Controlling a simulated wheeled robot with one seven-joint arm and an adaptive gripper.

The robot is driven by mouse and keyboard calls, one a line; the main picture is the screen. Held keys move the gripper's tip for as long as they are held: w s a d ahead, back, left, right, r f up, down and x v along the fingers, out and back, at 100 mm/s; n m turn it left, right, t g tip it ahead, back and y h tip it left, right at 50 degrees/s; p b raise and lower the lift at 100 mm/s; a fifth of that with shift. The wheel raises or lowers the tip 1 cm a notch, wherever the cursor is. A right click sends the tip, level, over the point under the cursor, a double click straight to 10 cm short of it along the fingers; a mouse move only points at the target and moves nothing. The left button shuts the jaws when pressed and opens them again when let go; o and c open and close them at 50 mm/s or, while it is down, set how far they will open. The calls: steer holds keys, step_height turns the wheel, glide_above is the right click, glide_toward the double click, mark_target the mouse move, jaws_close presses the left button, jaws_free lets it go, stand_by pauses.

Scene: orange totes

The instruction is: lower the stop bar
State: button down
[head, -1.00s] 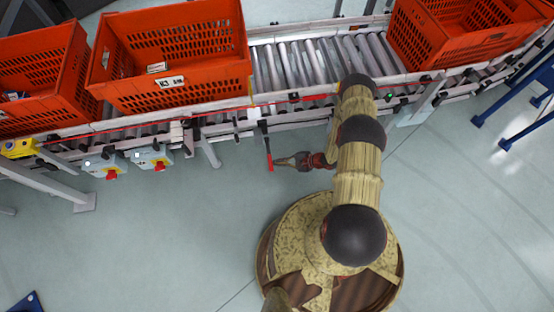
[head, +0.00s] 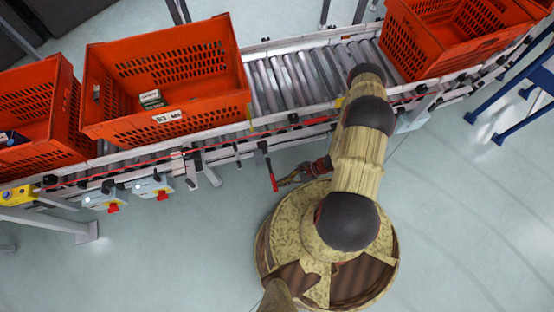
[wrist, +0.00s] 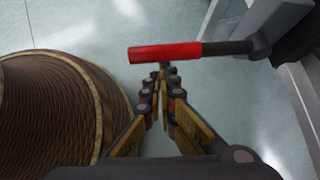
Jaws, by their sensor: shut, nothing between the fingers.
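A lever with a red grip (head: 272,178) on a black shaft sticks out from the near side of the conveyor. In the wrist view its red grip (wrist: 165,52) lies across the top, with the shaft running right to a dark mount. My gripper (head: 282,183) is shut and empty, just right of the grip in the head view. In the wrist view the fingertips (wrist: 163,74) meet right at the near edge of the grip; I cannot tell whether they touch it. A small yellow piece (head: 249,118) shows at the right end of the middle tote; I cannot clearly make out the stop bar.
The middle orange tote (head: 215,122) stands on the conveyor, with bare rollers (head: 300,80) to its right. Another tote (head: 35,155) is left and one (head: 425,65) far right. Control boxes with red buttons (head: 162,196) hang at the near rail. The floor in front is clear.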

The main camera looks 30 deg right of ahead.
step_height(320, 180, up, 9)
steer(key=w+m+g+p, duration=0.1)
steer(key=p, duration=0.1)
steer(key=shift+g+p, duration=0.35)
steer(key=shift+g, duration=0.05)
steer(key=shift+d+y, duration=0.1)
steer(key=shift+y, duration=0.2)
stand_by(0.4)
step_height(320, 180, down, 4)
steer(key=s+d+b, duration=0.1)
steer(key=s+b, duration=0.1)
steer(key=b, duration=0.1)
steer(key=w+p+v, duration=0.2)
steer(key=p+v, duration=0.1)
steer(key=v, duration=0.7)
steer(key=shift+d, duration=0.2)
